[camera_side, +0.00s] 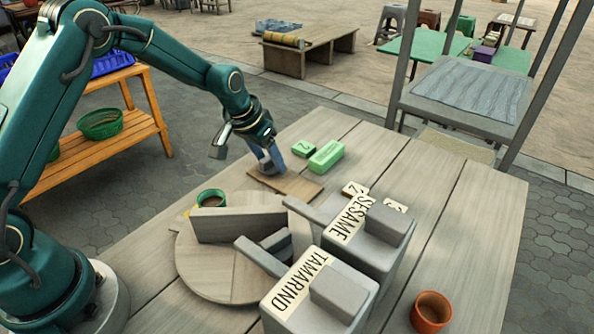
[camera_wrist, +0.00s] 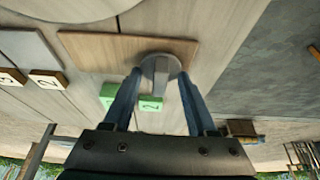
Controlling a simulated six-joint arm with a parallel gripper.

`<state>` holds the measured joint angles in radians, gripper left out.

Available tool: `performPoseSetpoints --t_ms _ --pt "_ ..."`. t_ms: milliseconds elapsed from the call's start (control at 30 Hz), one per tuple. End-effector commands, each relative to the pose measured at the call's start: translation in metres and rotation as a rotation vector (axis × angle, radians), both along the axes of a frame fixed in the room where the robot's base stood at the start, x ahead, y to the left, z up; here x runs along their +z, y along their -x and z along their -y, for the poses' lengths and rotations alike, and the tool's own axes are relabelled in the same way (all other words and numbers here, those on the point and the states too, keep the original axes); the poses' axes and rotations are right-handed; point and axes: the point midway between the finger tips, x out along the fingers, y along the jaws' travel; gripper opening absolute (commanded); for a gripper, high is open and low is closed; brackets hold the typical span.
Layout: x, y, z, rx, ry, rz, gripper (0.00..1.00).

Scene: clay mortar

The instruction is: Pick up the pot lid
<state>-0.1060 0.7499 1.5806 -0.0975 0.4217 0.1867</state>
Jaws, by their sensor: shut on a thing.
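The pot lid, a small grey disc with an upright grip (camera_wrist: 161,66), sits between the fingertips of my gripper (camera_wrist: 160,75) in the wrist view. My gripper is shut on it, with one blue finger at each side. In the side view my gripper (camera_side: 267,160) points down over a brown wooden board (camera_side: 298,188), and the lid is mostly hidden by the fingers. The wrist view shows the lid overlapping the edge of the board (camera_wrist: 100,50). I cannot tell whether it touches the board.
Green blocks (camera_side: 326,157) lie just behind the board. Grey bins labelled SESAME (camera_side: 352,218) and TAMARIND (camera_side: 300,283) stand at front right. A green cup (camera_side: 211,198) is near a round board (camera_side: 215,272) with grey slabs. A terracotta pot (camera_side: 431,312) is at the front edge.

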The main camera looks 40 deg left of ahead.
Motion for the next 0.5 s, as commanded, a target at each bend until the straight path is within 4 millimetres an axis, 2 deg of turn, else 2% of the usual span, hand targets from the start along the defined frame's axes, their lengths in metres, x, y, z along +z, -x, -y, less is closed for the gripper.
performPoseSetpoints --t_ms 267,367,500 --pt "0.003 -0.001 0.0 0.0 0.0 0.002 0.06" --pt "0.01 -0.001 0.0 0.0 0.0 0.003 0.06" --pt "0.029 -0.001 0.0 -0.001 0.0 0.006 0.06"
